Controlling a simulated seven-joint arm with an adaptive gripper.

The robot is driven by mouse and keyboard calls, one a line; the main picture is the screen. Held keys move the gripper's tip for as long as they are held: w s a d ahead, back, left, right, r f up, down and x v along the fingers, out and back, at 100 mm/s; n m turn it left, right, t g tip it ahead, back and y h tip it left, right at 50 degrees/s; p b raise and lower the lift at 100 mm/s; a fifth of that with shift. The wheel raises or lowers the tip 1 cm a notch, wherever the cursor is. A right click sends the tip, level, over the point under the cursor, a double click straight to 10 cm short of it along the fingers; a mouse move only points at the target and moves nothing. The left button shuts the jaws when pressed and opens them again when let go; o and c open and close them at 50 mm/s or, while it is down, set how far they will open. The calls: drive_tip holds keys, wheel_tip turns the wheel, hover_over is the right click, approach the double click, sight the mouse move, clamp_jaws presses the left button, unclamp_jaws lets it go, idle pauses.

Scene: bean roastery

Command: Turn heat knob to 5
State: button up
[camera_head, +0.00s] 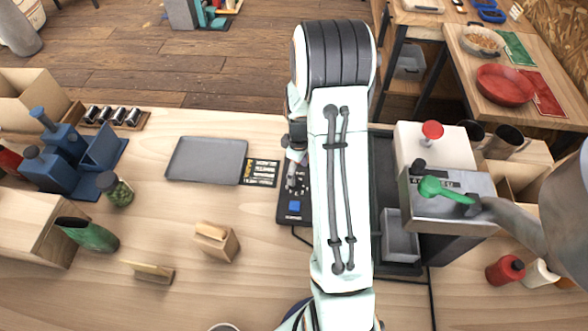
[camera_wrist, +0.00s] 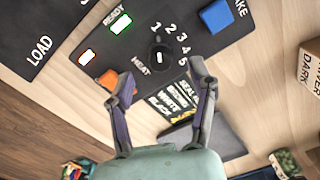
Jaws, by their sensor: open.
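The heat knob (camera_wrist: 164,55) is a small round black knob with a short white mark on the dark control panel (camera_head: 292,214). The numbers 1 to 5 curve around it, and the word HEAT is printed beside it. Which number the mark points to is too small to tell. My gripper (camera_wrist: 161,70) is open and empty, with one finger on each side of the knob in the wrist view. Whether the fingers touch it cannot be told. In the head view my gripper (camera_head: 292,181) is over the panel, and my arm hides part of it.
A blue button (camera_wrist: 215,16) and an orange button (camera_wrist: 108,80) sit on the panel near the knob. A label card (camera_head: 259,173) and a grey tray (camera_head: 207,160) lie left of it. The roaster (camera_head: 447,190) stands right of my arm.

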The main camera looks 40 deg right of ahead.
sight(298, 177)
drive_tip(key=shift+f, duration=1.6)
clamp_jaws()
